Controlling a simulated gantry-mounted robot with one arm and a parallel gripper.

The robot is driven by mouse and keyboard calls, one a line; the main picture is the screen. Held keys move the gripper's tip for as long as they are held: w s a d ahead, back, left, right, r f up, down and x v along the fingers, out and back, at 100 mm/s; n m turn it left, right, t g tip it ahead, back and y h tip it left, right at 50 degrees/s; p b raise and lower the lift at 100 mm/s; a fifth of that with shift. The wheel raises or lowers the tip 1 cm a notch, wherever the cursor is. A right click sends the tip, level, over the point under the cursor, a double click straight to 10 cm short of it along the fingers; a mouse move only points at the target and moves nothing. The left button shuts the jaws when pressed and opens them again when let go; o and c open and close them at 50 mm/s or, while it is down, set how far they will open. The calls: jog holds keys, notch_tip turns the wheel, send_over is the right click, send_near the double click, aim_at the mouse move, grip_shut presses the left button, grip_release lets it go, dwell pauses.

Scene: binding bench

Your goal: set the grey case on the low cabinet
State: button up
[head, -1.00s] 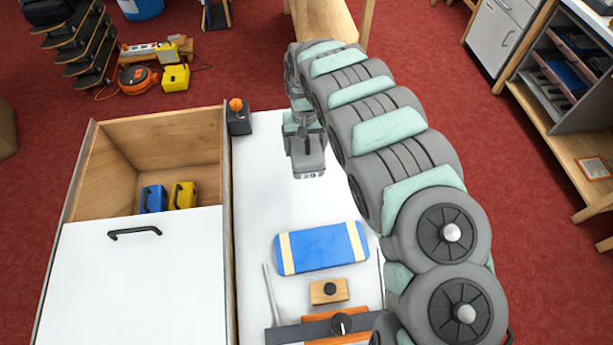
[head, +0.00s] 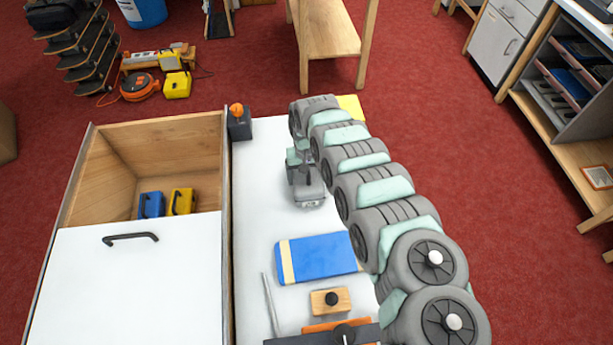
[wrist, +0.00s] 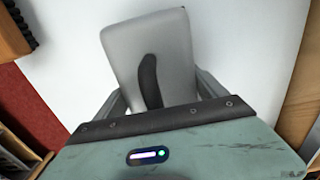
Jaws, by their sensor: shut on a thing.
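The grey case (wrist: 150,55) is a pale grey box with a dark handle (wrist: 149,80), seen from above in the wrist view. My gripper (wrist: 158,100) is shut on it, with a finger at each side of the handle area. In the head view the case (head: 310,198) hangs under my gripper (head: 303,172) over the white bench top; whether it touches the top I cannot tell. A low wooden cabinet (head: 140,262) with a white panel and black handle stands to the left. A grey cabinet (head: 497,38) stands at the back right. Which one is the low cabinet I cannot tell.
A blue case (head: 151,205) and a yellow case (head: 182,201) sit in the wooden compartment. A blue block (head: 318,257) lies on the bench (head: 255,185), nearer tools. A yellow patch (head: 351,107) shows at the far end, partly behind my arm. A black-and-orange device (head: 239,122) stands at the far-left corner.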

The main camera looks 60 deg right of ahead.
jog(key=shift+d+r, duration=0.1)
jog(key=shift+r, duration=0.05)
jog(key=o, duration=1.7)
notch_tip(320, 180, up, 12)
jog(key=p, duration=0.2)
jog(key=shift+p, duration=0.4)
